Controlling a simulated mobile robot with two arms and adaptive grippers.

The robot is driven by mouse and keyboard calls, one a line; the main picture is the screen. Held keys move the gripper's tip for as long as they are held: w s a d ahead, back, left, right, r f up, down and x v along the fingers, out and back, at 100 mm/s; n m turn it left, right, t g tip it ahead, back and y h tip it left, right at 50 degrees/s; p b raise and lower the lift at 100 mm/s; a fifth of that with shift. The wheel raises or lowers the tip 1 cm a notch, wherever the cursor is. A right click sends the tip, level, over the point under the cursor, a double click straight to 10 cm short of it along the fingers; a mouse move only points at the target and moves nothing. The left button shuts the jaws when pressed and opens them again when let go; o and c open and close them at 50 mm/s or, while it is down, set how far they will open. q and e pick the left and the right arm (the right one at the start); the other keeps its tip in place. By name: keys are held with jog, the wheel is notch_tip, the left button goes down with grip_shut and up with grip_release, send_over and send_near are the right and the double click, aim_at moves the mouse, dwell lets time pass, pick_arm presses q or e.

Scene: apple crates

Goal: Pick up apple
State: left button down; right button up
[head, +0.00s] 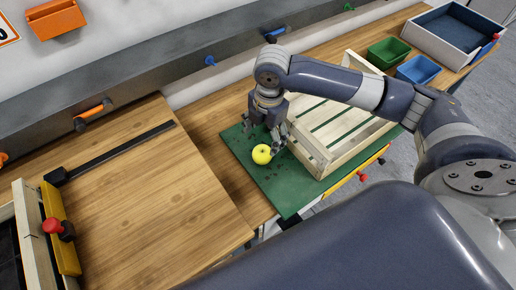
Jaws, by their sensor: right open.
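A yellow apple (261,154) lies on the green mat (284,194), to the left of a wooden slatted crate (322,157). My right gripper (264,139) points down just above and behind the apple, with its fingers open. One finger comes down close to the apple's right side, and I cannot tell whether it touches. No apple is held between the fingers. The part of the crate behind my right arm is hidden. My left gripper is not in the view.
A green bin (388,52), a blue bin (418,69) and a larger white-and-blue box (452,33) stand at the back right. A wooden board (150,190) fills the left, mostly clear. An orange bin (55,19) hangs on the wall.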

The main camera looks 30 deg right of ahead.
aim_at(263, 150)
jog(key=f, duration=0.3)
jog(key=shift+s, duration=0.2)
jog(key=shift+f, duration=0.35)
jog(key=f, duration=0.4)
jog(key=shift+w+f+p, duration=0.2)
jog(key=shift+f+p, duration=0.1)
jog(key=shift+f, duration=0.1)
jog(key=shift+a, duration=0.1)
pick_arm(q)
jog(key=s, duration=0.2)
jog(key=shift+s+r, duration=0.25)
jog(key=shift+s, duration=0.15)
pick_arm(e)
jog(key=c, duration=1.2)
